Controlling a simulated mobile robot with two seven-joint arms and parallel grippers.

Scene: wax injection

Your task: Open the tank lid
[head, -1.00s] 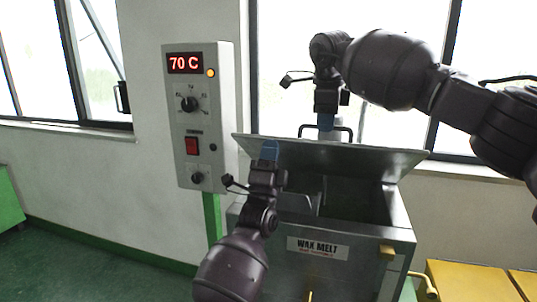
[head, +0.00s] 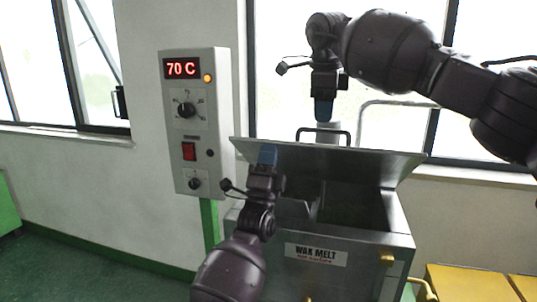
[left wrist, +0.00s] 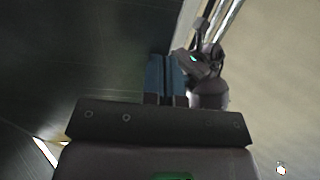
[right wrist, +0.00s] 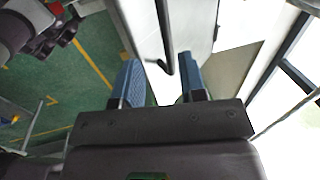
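The lid (head: 345,160) of the grey wax melt tank (head: 370,255) stands tilted up, and the tank's top is open in front of it. The lid's dark handle (head: 301,136) shows above its upper edge. My left gripper (head: 267,150) is shut, with its blue fingertips at the lid's left part, on the side facing me; contact is unclear. In the left wrist view its fingers (left wrist: 166,75) lie together. My right gripper (head: 323,108) is just above the handle. In the right wrist view its fingers (right wrist: 160,80) are apart, with the dark handle (right wrist: 163,35) ahead between them.
A control box (head: 196,120) showing 70 C hangs on the wall left of the tank. Yellow covers (head: 465,283) stand low at the right. Windows (head: 400,60) are behind the tank. The floor (head: 80,265) at the left is clear.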

